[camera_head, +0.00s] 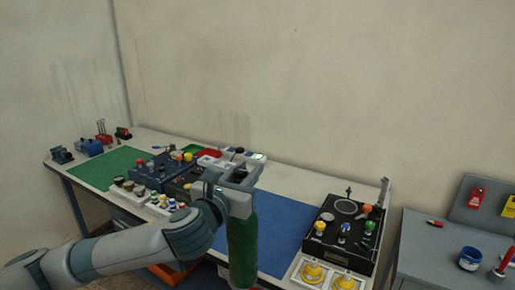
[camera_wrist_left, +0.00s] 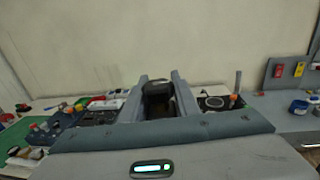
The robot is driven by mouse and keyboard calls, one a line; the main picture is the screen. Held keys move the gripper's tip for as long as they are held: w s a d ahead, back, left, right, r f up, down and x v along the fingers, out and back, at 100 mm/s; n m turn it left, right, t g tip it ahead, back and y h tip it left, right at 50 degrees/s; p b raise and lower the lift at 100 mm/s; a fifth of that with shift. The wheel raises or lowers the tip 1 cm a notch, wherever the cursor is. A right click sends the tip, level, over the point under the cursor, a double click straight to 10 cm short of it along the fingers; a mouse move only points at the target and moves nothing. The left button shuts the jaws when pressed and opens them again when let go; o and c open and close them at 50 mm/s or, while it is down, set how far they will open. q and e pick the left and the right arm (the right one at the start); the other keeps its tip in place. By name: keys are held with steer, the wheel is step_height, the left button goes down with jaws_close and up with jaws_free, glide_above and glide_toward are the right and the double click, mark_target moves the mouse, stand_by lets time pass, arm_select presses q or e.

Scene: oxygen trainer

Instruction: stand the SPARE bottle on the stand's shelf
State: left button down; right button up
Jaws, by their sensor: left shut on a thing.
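A green bottle (camera_head: 242,248) hangs upright below my left gripper (camera_head: 240,178), in front of the bench's blue mat. The gripper is shut on the bottle's top end. In the left wrist view, a dark fitting (camera_wrist_left: 158,92) sits between the two grey fingers of my left gripper (camera_wrist_left: 160,85). I cannot make out the stand's shelf for sure in either view. My right gripper is not in view.
The bench has a blue mat (camera_head: 283,225), a green mat (camera_head: 108,165) and a black trainer box (camera_head: 350,228) with coloured knobs. Yellow-knobbed parts (camera_head: 312,272) lie at its front. A grey side table (camera_head: 430,255) holds a blue pot (camera_head: 470,259). An orange bin (camera_head: 165,271) is below the bench.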

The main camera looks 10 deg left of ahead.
arm_select(q)
steer(key=s+a+f+n+y, duration=0.1)
steer(key=s+a+f, duration=0.1)
steer(key=s+f, duration=0.4)
steer(key=s+a+f+n+y, duration=0.1)
steer(key=s+a+f+y, duration=0.1)
steer(key=s+f, duration=0.5)
step_height(320, 180, down, 4)
steer(key=shift+a+r, duration=0.15)
steer(key=shift+a, duration=0.5)
steer(key=shift+s+a+y, duration=0.1)
steer(key=shift+a+y, duration=0.05)
steer(key=shift+y, duration=0.15)
steer(key=shift+s+a+n+t, duration=0.1)
steer(key=shift+a+n+t, duration=0.2)
steer(key=shift+a, duration=0.5)
steer(key=shift+d, duration=0.1)
